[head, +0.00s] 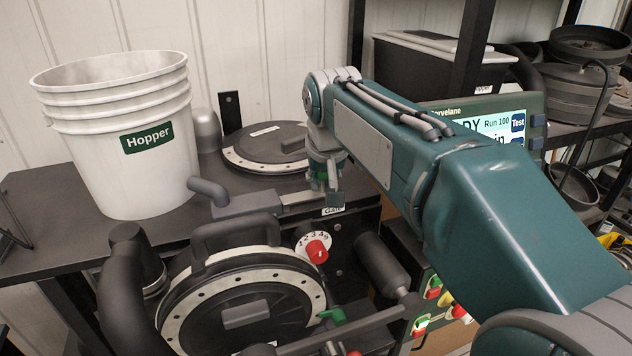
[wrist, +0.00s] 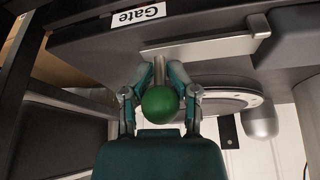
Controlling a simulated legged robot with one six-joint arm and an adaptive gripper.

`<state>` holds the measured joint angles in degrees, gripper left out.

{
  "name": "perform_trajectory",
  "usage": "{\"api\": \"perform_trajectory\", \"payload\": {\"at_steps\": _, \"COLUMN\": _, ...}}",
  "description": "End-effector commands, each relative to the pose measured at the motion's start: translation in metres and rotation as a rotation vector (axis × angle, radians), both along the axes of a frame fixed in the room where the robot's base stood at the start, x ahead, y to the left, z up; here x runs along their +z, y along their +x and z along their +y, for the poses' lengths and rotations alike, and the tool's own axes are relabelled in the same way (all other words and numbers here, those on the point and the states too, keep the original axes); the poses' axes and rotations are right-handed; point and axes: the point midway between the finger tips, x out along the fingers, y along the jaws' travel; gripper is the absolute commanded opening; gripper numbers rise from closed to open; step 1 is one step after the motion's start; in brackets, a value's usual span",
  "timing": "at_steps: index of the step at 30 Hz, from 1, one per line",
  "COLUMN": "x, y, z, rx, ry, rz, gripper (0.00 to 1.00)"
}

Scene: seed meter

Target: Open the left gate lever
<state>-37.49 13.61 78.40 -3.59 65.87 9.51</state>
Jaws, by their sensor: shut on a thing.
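A round green knob (wrist: 160,105) sits between the two fingers of my gripper (wrist: 160,78) in the wrist view. My gripper is shut on this gate lever knob; a thin rod behind it shows between the fingertips. In the head view my gripper (head: 325,178) points down beside the grey slide bar (head: 290,200), and the knob is mostly hidden by the fingers. A white "Gate" label (head: 333,211) is just below the gripper; it also shows upside down in the wrist view (wrist: 138,16).
A white Hopper bucket (head: 118,140) stands on the dark table at left. A round seed plate housing (head: 240,300) with a red dial (head: 317,250) is in front. The display box (head: 490,125) and shelves with pots (head: 585,90) are at right, behind my arm.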

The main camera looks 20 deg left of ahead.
Motion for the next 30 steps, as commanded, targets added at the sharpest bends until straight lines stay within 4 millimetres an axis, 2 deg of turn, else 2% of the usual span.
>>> {"api": "perform_trajectory", "payload": {"at_steps": 1, "x": 0.008, "y": 0.0, "z": 0.0, "rx": 0.001, "ry": 0.009, "rz": -0.013, "gripper": 0.0}}
{"api": "perform_trajectory", "payload": {"at_steps": 2, "x": 0.008, "y": 0.0, "z": 0.0, "rx": 0.001, "ry": 0.009, "rz": -0.013, "gripper": 0.48}}
{"api": "perform_trajectory", "payload": {"at_steps": 3, "x": 0.008, "y": 0.0, "z": 0.0, "rx": 0.001, "ry": 0.009, "rz": -0.013, "gripper": 0.51}}
{"api": "perform_trajectory", "payload": {"at_steps": 12, "x": 0.003, "y": 0.001, "z": 0.002, "rx": 0.0, "ry": 0.004, "rz": -0.006, "gripper": 0.51}}
{"api": "perform_trajectory", "payload": {"at_steps": 16, "x": 0.011, "y": -0.001, "z": 0.001, "rx": 0.001, "ry": 0.004, "rz": -0.006, "gripper": 0.51}}
{"api": "perform_trajectory", "payload": {"at_steps": 30, "x": 0.094, "y": -0.031, "z": -0.018, "rx": 0.001, "ry": 0.008, "rz": -0.008, "gripper": 0.51}}
